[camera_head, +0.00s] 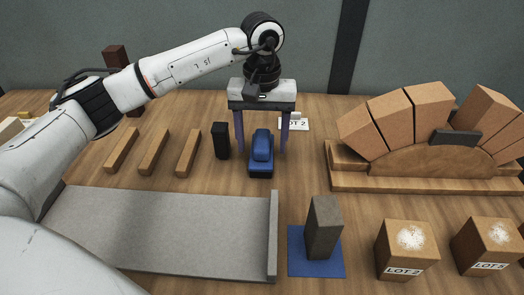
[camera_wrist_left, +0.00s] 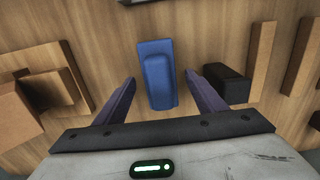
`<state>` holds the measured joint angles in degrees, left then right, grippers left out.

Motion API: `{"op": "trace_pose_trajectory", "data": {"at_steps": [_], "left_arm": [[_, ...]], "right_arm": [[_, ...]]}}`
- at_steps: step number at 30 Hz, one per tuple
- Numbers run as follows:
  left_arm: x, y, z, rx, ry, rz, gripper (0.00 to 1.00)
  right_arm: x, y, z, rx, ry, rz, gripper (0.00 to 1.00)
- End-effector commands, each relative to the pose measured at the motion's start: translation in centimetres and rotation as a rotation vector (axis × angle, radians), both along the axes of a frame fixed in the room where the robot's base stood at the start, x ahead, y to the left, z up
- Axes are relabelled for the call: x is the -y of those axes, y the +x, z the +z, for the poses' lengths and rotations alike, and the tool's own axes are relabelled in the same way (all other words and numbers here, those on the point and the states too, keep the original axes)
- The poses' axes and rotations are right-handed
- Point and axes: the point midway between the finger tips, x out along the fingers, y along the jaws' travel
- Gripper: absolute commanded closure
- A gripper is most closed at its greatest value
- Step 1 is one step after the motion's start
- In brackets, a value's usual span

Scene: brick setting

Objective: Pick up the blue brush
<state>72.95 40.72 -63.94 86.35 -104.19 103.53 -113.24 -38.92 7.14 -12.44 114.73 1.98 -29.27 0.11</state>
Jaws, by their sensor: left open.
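The blue brush (camera_head: 262,150) stands on the wooden table at the middle, with a blue grip on top and a darker base. My left gripper (camera_head: 262,150) is above and around it, pointing down, with its purple fingers apart on either side. In the left wrist view the blue brush (camera_wrist_left: 157,75) lies between and ahead of the open fingertips (camera_wrist_left: 160,88), and neither finger appears to touch it. My right gripper is not in view.
A black block (camera_head: 221,141) stands close left of the brush. Wooden strips (camera_head: 154,152) lie further left. A grey tray (camera_head: 160,230) is in front. A brick arch (camera_head: 410,160) stands right. A grey brick (camera_head: 323,228) stands on a blue mat (camera_head: 300,262).

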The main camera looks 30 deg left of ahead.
Motion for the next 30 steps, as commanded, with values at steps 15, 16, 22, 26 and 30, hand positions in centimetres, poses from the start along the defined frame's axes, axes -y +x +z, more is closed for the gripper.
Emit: {"op": "trace_pose_trajectory", "data": {"at_steps": [15, 16, 22, 26, 30], "left_arm": [[0.0, 0.0, 0.2, 0.002, -0.001, 0.0, 0.84], [0.0, 0.0, 0.3, 0.002, -0.001, 0.0, 0.84], [0.0, 0.1, 3.1, 0.007, -0.002, 0.0, 0.84], [0.0, 0.1, 5.8, 0.005, -0.002, 0.001, 0.84], [0.0, 0.1, 8.3, 0.004, -0.001, 0.001, 0.84]], "right_arm": [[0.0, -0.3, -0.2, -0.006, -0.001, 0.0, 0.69], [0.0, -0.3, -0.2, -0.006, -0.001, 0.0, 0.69], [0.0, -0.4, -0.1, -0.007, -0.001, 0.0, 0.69], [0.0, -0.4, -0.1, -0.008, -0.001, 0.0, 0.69], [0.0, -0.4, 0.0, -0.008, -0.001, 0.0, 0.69]]}}
